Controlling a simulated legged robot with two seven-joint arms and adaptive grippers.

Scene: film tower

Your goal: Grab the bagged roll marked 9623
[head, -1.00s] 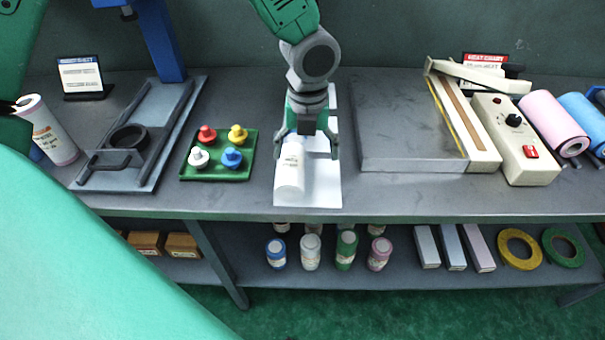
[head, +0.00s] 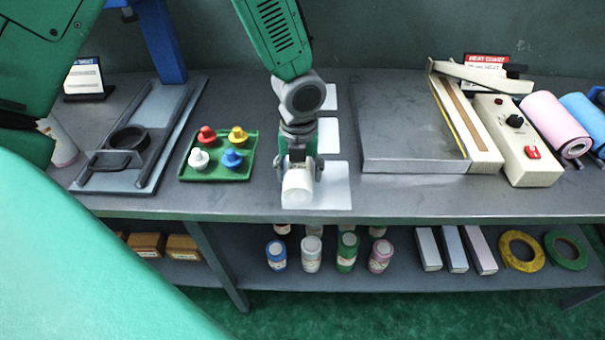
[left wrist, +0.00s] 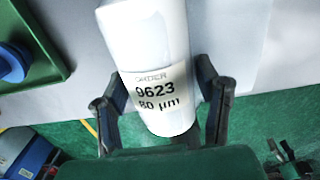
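The bagged roll (head: 298,188) is a white cylinder near the front edge of the table. In the left wrist view the roll (left wrist: 158,75) has a label reading ORDER 9623, 80 µm. My left gripper (head: 300,170) comes down from the top of the head view, with a finger on each side of the roll. In the left wrist view the left gripper (left wrist: 160,108) appears shut on the roll. The roll's end points toward the front edge; whether it is clear of the surface is hard to tell.
White pads (head: 335,185) lie under and behind the roll. A green tray (head: 245,174) with coloured knobbed pieces is to the left. A grey plate (head: 410,130), a sealer (head: 525,150) and a pink roll (head: 550,118) are to the right. Bottles and tape rolls stand on the lower shelf.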

